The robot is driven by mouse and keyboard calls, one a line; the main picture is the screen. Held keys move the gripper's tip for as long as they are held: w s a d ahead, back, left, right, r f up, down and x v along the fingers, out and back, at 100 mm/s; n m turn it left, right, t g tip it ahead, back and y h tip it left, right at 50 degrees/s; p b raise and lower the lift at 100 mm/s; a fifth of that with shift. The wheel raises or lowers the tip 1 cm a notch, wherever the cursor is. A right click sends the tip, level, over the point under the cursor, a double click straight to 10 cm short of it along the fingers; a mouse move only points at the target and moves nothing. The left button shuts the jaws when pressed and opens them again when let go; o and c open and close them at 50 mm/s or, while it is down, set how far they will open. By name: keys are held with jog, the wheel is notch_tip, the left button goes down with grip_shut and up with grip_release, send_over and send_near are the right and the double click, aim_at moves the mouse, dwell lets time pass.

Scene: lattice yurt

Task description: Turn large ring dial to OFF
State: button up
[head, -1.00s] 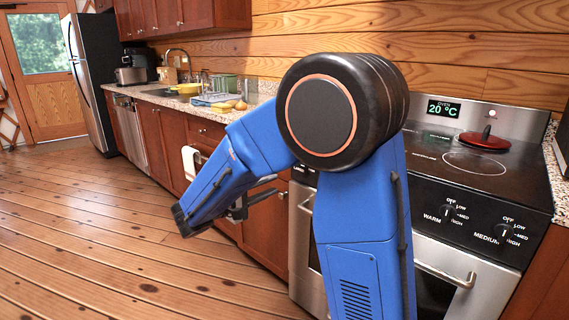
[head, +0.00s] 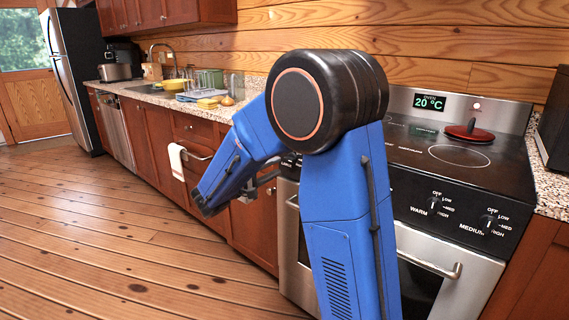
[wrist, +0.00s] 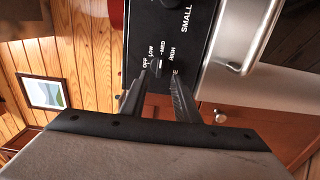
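The large ring dial (wrist: 157,70) is a small dark knob on the black stove panel in the wrist view. OFF, LOW, MED and HIGH are printed around it, with the end of a word, "GE", beside it. My gripper (wrist: 164,75) is open, its two dark fingers apart and pointing at the panel around the dial. I cannot tell whether they touch it, and they partly hide the dial and its lettering.
The stove panel also bears a warm dial (head: 435,203) and a medium dial (head: 489,222). An oven handle (head: 428,250) sticks out below. A red item (head: 469,134) sits on the cooktop. Cabinets and a towel (head: 177,162) are left of the stove. The wooden floor (head: 100,235) is clear.

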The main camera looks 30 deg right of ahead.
aim_at(288, 160)
jog(key=shift+x, duration=3.15)
grip_shut()
